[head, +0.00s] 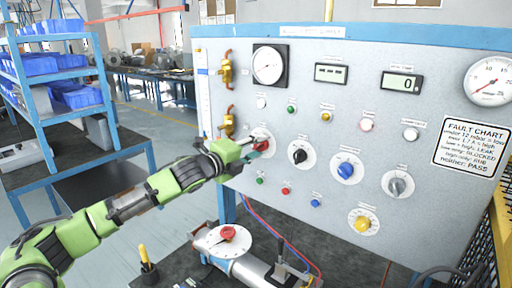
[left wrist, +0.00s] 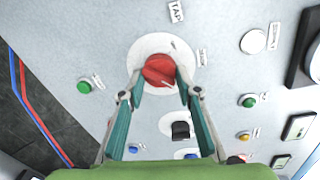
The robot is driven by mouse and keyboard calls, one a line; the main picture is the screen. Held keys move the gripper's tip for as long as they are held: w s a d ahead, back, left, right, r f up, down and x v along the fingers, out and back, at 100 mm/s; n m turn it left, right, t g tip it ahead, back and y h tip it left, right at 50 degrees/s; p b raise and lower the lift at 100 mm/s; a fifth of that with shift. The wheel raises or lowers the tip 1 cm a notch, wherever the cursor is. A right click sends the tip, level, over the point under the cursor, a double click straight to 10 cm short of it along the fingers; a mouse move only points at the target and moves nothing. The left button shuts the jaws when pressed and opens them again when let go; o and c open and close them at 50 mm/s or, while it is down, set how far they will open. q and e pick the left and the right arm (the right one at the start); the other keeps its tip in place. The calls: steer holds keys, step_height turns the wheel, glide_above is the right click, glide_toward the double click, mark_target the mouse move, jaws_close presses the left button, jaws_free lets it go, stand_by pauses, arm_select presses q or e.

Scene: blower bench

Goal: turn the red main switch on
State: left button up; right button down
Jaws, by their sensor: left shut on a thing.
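The red main switch (head: 263,145) is a round red knob on a white disc on the upright grey panel, left of the black knob. In the left wrist view the red knob (left wrist: 159,70) sits between my left gripper's fingertips. My left gripper (head: 252,149) reaches in from the left and is shut on the red knob, with one finger on each side of it. In the head view the gripper hides part of the knob. My right gripper is in neither view.
Beside it on the panel (head: 232,90) are a black knob (head: 298,154), a blue knob (head: 346,169), a grey knob (head: 397,186), a yellow knob (head: 361,223) and small buttons. Brass valves (head: 227,122) are close at the left. A bench with a red-handled pipe valve (head: 228,233) lies below.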

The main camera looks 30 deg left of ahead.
arm_select(q)
steer(key=shift+f, duration=0.1)
steer(key=o, duration=1.1)
steer(key=shift+s+a, duration=0.2)
steer(key=shift+s, duration=1.3)
glide_toward(257, 148)
steer(key=shift+w+d, duration=0.15)
steer(key=shift+w, duration=0.75)
